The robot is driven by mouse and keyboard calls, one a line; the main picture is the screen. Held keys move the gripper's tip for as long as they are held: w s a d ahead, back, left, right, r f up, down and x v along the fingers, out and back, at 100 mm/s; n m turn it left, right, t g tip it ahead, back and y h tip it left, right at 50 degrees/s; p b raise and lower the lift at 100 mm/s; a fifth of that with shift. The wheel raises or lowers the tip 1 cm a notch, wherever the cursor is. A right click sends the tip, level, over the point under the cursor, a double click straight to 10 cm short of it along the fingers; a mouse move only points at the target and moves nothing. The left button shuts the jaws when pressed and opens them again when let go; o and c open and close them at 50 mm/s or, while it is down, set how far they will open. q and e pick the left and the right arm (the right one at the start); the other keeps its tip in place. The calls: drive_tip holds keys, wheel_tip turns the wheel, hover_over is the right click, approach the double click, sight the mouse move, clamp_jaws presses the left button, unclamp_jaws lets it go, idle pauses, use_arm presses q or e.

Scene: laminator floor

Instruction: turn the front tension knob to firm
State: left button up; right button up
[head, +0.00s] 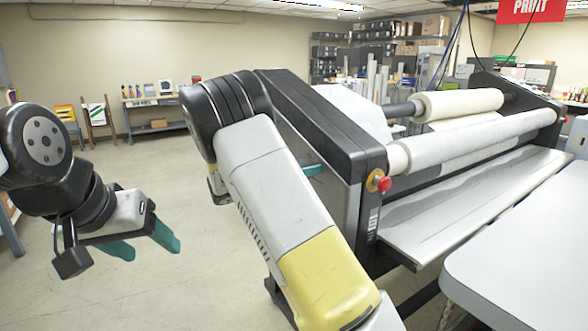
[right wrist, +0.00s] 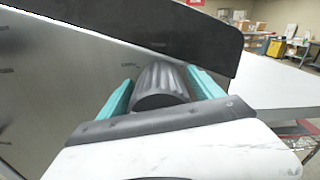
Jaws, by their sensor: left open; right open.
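The laminator (head: 325,125) stands at the right of the head view, its dark end panel facing my right arm. In the right wrist view a dark ribbed knob (right wrist: 160,84) sits against the grey panel. My right gripper (right wrist: 160,76) is open, with one teal finger on each side of the knob; I cannot tell whether either touches it. In the head view my right arm hides the knob and most of that gripper; a bit of teal shows beside the panel. My left gripper (head: 141,243) is open and empty, low at the left over the floor.
A red button (head: 384,184) on a yellow base sits on the laminator's near corner. A light table (head: 530,265) stands at the lower right. Rolls of film (head: 460,104) lie across the machine. The floor at left is clear; shelves line the back.

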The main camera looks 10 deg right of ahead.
drive_tip(key=shift+d, duration=0.25)
drive_tip(key=shift+c, duration=0.2)
drive_tip(key=c, duration=1.3)
drive_tip(key=shift+m, duration=0.3)
drive_tip(key=m, duration=1.3)
